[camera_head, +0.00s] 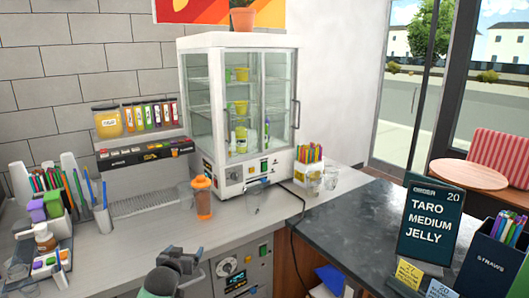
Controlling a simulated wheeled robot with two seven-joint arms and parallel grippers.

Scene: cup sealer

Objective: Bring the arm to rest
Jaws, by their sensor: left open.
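My left gripper (181,262) shows at the bottom of the head view, left of centre, in front of the counter's front edge. Its jaws are open, with nothing seen between them. It is apart from the things on the counter (150,235). My right gripper is not in the picture.
A glass-doored cabinet (242,110) holding cups stands at the back. An orange-lidded bottle (202,198) stands before it, and clear cups (322,181) stand to its right. A pen holder (102,217) is at left. An order sign (431,222) and straw box (490,262) stand on the dark counter (345,225).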

